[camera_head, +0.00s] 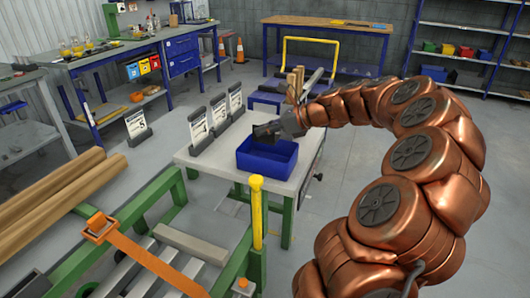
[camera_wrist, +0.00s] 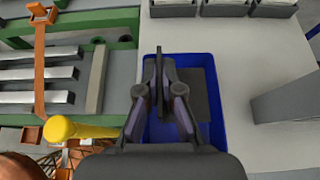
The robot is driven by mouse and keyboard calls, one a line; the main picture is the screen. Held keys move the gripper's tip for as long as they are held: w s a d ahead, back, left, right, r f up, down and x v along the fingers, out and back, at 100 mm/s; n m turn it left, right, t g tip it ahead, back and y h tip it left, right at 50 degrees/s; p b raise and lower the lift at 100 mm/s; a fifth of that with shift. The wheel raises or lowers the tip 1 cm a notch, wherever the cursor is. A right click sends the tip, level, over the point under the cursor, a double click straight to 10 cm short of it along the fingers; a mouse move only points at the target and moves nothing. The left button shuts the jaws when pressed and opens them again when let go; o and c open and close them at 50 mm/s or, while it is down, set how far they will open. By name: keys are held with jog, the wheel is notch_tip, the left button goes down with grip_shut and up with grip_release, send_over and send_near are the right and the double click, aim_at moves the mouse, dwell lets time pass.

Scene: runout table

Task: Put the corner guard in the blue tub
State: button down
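The blue tub (camera_head: 268,163) stands on a pale grey table, and it also shows in the wrist view (camera_wrist: 216,136). My gripper (camera_head: 283,128) is over the tub. In the wrist view its dark fingers (camera_wrist: 159,75) are close together around a thin dark upright piece, seen nearly edge-on. This looks like the corner guard, and a flat dark grey panel (camera_wrist: 198,92) right of the fingers, against the tub, may be its other face. The fingers hide where the two would join. I cannot tell whether the piece touches the tub floor.
Several signs on dark stands (camera_head: 198,131) line the table's back left edge. A yellow-capped post (camera_head: 256,210) stands at its near corner, beside a green frame with metal rollers (camera_wrist: 35,97). A grey bar (camera_wrist: 285,100) lies right of the tub. Table between is clear.

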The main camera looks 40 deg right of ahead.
jog(key=shift+f, duration=3.1)
jog(key=shift+f, duration=0.6)
jog(key=c, duration=1.3)
grip_release()
